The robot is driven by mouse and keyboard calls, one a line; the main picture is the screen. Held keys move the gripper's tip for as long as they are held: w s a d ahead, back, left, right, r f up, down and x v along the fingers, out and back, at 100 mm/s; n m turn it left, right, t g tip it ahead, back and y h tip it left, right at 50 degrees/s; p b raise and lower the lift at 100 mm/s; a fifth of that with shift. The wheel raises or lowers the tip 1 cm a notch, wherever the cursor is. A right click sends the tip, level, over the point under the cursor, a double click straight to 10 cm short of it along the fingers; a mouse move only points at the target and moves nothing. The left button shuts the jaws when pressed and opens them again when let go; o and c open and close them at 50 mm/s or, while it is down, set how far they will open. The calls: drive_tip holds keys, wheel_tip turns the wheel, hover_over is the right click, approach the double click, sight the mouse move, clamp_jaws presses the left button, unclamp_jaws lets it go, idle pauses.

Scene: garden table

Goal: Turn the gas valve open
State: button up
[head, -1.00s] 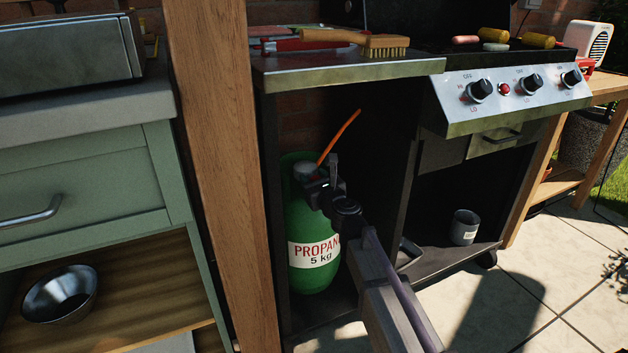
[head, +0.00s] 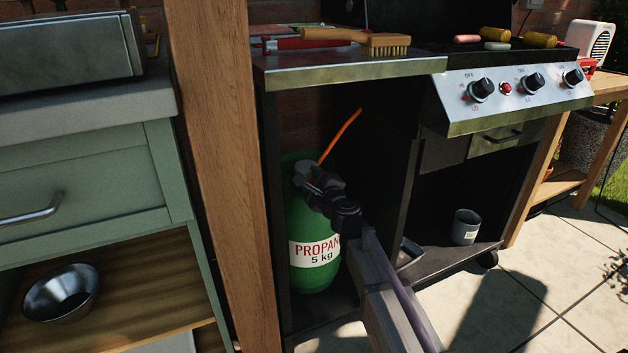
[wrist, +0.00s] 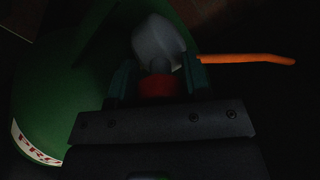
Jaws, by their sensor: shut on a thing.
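The green propane bottle (head: 312,235) stands upright inside the dark left bay of the grill cart. Its grey top fitting shows in the wrist view (wrist: 158,40), with an orange hose (head: 338,138) leading off it. My gripper (head: 314,182) is at the bottle's top, in front of the fitting. In the wrist view, my two fingers (wrist: 157,78) are on either side of the red valve knob (wrist: 160,88) and shut on it. The gripper hides most of the knob in the head view, and the wrist view is dark, so how far the knob is turned cannot be told.
The cart's side shelf (head: 350,68) is above the bottle and holds a brush (head: 385,43). A wooden post (head: 215,150) stands close on the left. The bay's dark divider (head: 395,190) is on the right. A grey cup (head: 465,227) stands in the right bay.

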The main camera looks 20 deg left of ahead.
drive_tip(key=n, duration=0.5)
drive_tip(key=shift+f, duration=0.1)
idle(0.4)
drive_tip(key=o, duration=0.9)
drive_tip(key=v, duration=1)
drive_tip(key=shift+s+d, duration=0.25)
drive_tip(key=shift+s, duration=0.05)
